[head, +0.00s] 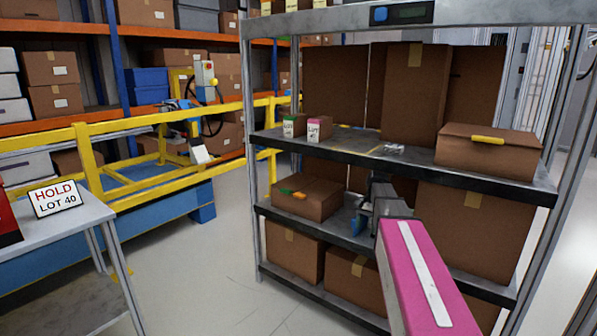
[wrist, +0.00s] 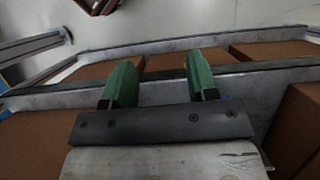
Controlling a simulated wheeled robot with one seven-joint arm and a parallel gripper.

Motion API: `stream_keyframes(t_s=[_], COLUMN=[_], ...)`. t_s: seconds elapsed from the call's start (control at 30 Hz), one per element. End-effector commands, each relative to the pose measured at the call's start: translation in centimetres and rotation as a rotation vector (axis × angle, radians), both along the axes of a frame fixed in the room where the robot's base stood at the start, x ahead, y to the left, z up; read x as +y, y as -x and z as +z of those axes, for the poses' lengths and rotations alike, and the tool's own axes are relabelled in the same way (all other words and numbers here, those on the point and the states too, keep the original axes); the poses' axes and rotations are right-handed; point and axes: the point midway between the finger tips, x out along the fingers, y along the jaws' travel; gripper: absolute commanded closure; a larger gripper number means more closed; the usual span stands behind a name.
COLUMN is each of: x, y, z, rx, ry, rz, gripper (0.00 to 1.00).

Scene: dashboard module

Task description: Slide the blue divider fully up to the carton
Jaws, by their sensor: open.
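My gripper (head: 362,213) is over the middle shelf of the grey rack, at the end of my pink arm. In the wrist view its two green fingers (wrist: 161,72) stand wide apart with nothing held between them. A brown carton (head: 307,203) with a green and an orange item on top lies on that shelf, left of my gripper and apart from it. The wrist view shows brown box surfaces at the left (wrist: 28,130) and right (wrist: 300,130); which carton each one is, I cannot tell.
The top shelf (head: 350,152) is close above my gripper and holds small labelled boxes, tall cartons and a carton with a yellow handle (head: 488,140). More cartons (head: 352,275) fill the bottom shelf. A rack post (head: 250,150) stands at the left. Open floor lies left of the rack.

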Motion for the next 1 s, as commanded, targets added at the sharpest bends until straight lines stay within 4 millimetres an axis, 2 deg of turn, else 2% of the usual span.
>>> stream_keyframes(t_s=[0.27, 0.47, 0.57, 0.8, 1.0], x=[1.3, 2.7, 3.6, 5.9, 6.7], y=[2.4, 5.4, 7.6, 14.6, 17.5], z=[-2.9, -6.3, -8.5, -13.9, -15.9], rx=[-0.047, -0.107, -0.151, -0.285, -0.351], ry=[0.012, 0.027, 0.039, 0.087, 0.115], rz=[0.063, 0.15, 0.215, 0.444, 0.569], gripper=[0.47, 0.47, 0.47, 0.47, 0.47])
